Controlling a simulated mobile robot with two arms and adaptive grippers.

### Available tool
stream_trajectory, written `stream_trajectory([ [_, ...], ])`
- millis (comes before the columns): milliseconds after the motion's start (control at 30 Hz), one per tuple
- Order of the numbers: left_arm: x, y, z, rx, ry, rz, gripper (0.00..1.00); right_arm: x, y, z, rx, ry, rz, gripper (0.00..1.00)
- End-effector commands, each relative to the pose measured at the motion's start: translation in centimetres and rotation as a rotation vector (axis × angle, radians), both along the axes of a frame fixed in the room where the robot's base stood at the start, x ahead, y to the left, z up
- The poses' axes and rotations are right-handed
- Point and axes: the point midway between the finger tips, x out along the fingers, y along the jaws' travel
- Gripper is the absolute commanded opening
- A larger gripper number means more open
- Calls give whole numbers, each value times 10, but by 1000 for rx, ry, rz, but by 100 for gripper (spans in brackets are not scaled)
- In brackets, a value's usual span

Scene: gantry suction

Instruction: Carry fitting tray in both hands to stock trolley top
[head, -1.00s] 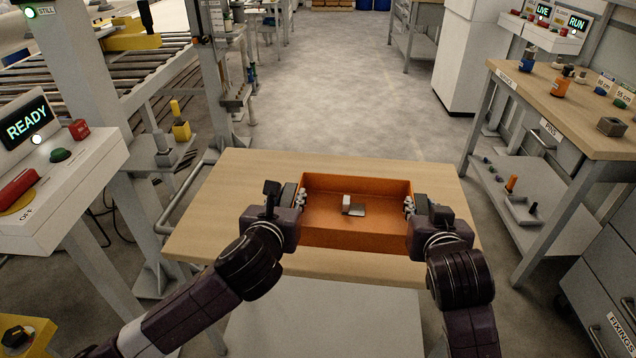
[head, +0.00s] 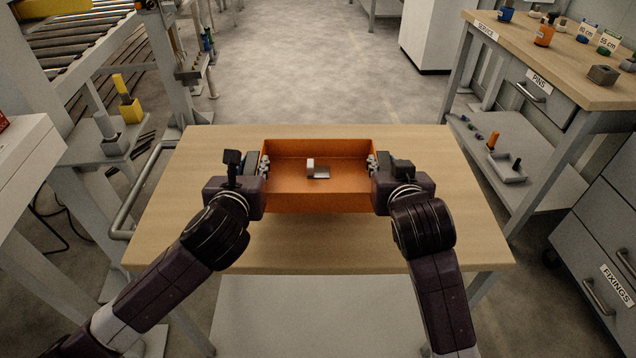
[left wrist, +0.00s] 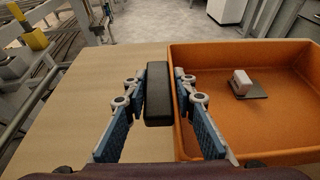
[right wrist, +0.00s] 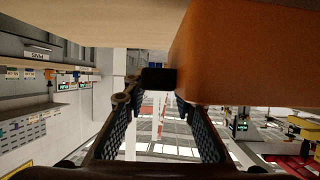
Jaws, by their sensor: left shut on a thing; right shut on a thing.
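The fitting tray (head: 318,202) is a shallow orange open box, over the middle of a wooden-topped table (head: 420,225) in the head view. I cannot tell if its base touches the wood. It looks level. A small pale block on a dark plate (head: 318,172) lies inside it. My left gripper (head: 263,166) is shut on the tray's left side; the left wrist view shows its fingers around a black handle (left wrist: 158,95). My right gripper (head: 373,166) is shut on the right side, at a dark handle (right wrist: 158,78). I cannot tell which surface is the stock trolley top.
A wooden-topped bench (head: 560,75) with drawers and small parts stands at the right. A roller conveyor (head: 75,40) and a grey frame stand at the left. Bare wood surrounds the tray. Clear floor (head: 300,60) lies beyond the table.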

Motion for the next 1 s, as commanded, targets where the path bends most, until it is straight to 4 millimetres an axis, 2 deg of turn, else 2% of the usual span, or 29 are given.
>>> stream_trajectory([
  [367,0,0,-2,1,-2,0,0,0,0,-1,0,-4,0,0],
  [1000,0,0,-34,1,-2,0,0,0,0,-34,0,-4,0,0],
])
